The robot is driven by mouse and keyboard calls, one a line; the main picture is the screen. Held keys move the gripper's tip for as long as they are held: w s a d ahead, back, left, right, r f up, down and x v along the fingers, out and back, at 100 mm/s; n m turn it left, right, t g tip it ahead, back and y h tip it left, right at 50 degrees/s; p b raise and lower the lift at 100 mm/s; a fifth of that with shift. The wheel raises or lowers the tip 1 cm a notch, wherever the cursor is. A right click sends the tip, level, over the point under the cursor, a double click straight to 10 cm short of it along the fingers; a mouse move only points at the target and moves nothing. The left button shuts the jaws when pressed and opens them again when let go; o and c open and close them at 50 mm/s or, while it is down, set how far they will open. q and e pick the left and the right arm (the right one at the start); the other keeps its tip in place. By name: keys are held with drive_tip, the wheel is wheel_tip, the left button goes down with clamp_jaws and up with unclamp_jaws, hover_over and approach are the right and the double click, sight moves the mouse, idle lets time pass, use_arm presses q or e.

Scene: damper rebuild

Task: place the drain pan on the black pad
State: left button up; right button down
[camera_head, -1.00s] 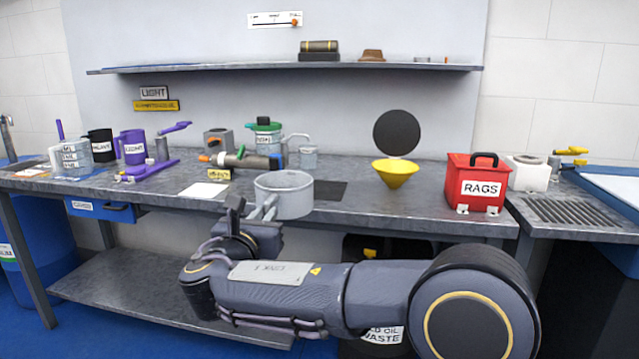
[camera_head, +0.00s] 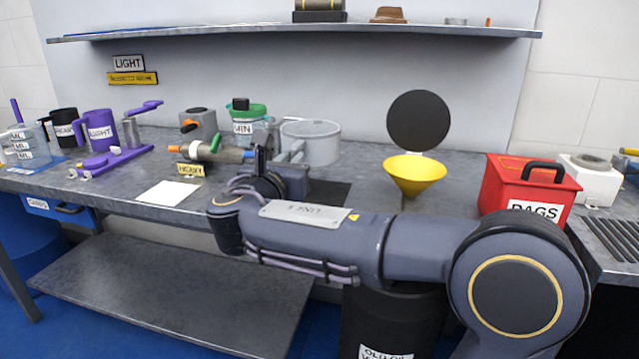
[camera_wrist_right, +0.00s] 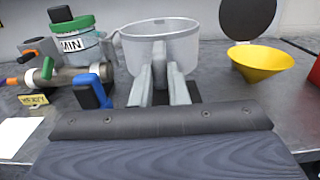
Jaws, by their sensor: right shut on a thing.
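The drain pan (camera_head: 322,148) is a light grey round pan with a handle toward me. My right gripper (camera_head: 285,160) is shut on the handle, and the pan stays upright. The pan fills the upper middle of the right wrist view (camera_wrist_right: 170,50), just beyond the fingers (camera_wrist_right: 160,75). The black pad (camera_head: 330,194) is a dark rectangle flat on the bench, partly hidden by my right arm. In the head view the pan shows above the pad's far side and looks raised off the bench. Its exact height is unclear. My left gripper is out of view.
A yellow funnel (camera_head: 414,178) and a black disc (camera_head: 418,120) stand right of the pan. A green-lidded container (camera_head: 245,130) and a damper (camera_head: 215,152) lie close on its left. A red rags box (camera_head: 525,185) is further right. White paper (camera_head: 168,194) lies front left.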

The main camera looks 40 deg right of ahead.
drive_tip(key=f+b, duration=0.1)
drive_tip(key=f, duration=0.2)
drive_tip(key=f+b, duration=0.2)
drive_tip(key=f, duration=0.1)
drive_tip(key=f+b, duration=0.1)
drive_tip(key=f, duration=0.3)
drive_tip(key=shift+w+d+b, duration=0.2)
drive_tip(key=shift+d+b, duration=0.1)
drive_tip(key=shift+f, duration=0.15)
drive_tip(key=c, duration=1.4)
unclamp_jaws()
